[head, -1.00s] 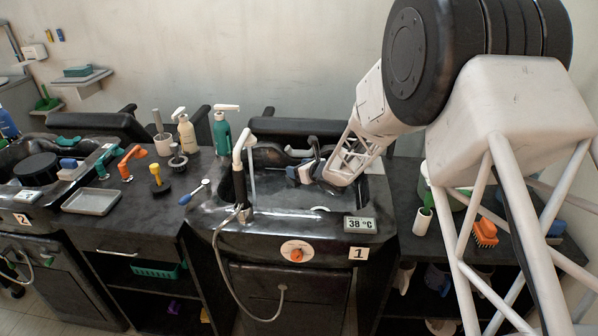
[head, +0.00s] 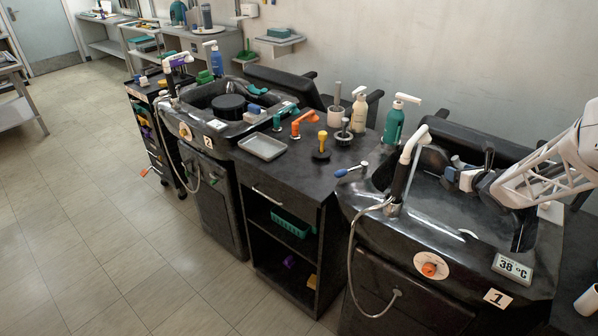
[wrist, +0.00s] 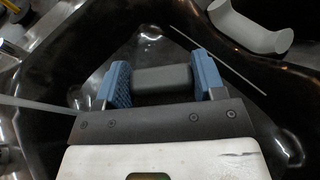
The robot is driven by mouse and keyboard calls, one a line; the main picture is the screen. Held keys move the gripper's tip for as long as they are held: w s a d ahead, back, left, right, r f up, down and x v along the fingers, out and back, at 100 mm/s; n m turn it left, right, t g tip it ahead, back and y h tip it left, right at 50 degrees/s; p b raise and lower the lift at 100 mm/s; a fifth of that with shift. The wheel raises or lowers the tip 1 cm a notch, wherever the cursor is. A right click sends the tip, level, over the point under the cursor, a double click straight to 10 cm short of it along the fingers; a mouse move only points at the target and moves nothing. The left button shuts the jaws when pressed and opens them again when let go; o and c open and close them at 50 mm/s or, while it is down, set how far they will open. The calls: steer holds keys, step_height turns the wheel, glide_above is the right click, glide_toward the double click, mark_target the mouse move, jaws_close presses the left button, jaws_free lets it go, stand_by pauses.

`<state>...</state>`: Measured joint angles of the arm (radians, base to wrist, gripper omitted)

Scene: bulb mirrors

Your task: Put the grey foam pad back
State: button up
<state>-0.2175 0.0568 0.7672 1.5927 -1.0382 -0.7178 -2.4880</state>
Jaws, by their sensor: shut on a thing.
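My gripper (wrist: 160,64) is shut on the grey foam pad (wrist: 162,80), a small dark grey block held between its two blue finger pads in the wrist view. Under it is the glossy black bowl of basin 1 (wrist: 150,35). In the head view my gripper (head: 461,179) is over the rear part of basin 1 (head: 450,228), right of the white spray head (head: 413,144). The pad cannot be made out clearly there. I cannot tell how high it is above the bowl.
A 38 °C display (head: 513,268) sits on the basin's front rim. Left of it is a dark counter with a grey tray (head: 262,147), a green pump bottle (head: 394,124) and a cream one (head: 360,109). Basin 2 (head: 205,131) stands farther left. The floor is clear.

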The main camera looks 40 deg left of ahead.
steer(key=s+a+r+n+g+y, duration=0.1)
steer(key=a+r+n+g, duration=0.1)
steer(key=a+r, duration=0.55)
steer(key=s+a+r+n+g+y, duration=0.1)
steer(key=a+r, duration=0.3)
steer(key=r, duration=0.6)
steer(key=a+r+n+g+y, duration=0.1)
steer(key=a+r+n+g, duration=0.1)
steer(key=a+r, duration=0.5)
steer(key=s+a+f+n+g, duration=0.3)
steer(key=s+a+f+g, duration=0.1)
steer(key=s+a, duration=0.45)
steer(key=s+a+f+n+g, duration=0.3)
steer(key=s+a+n+g, duration=0.1)
steer(key=s+a, duration=0.5)
steer(key=s+d+f+g+h, duration=0.1)
steer(key=s+f, duration=1.3)
steer(key=shift+s+d+f+n, duration=0.2)
steer(key=shift+s+d+n, duration=0.05)
steer(key=shift+s+n, duration=0.1)
steer(key=shift+a, duration=0.1)
steer(key=shift+w+a+f, duration=0.25)
steer(key=shift+w+a, duration=1.35)
steer(key=shift+a, duration=0.35)
steer(key=shift+w+a+f, duration=0.2)
steer(key=shift+w+a, duration=1.4)
steer(key=shift+a, duration=0.3)
steer(key=shift+w+a+f, duration=0.25)
steer(key=shift+w+a, duration=1.35)
steer(key=shift+a, duration=0.35)
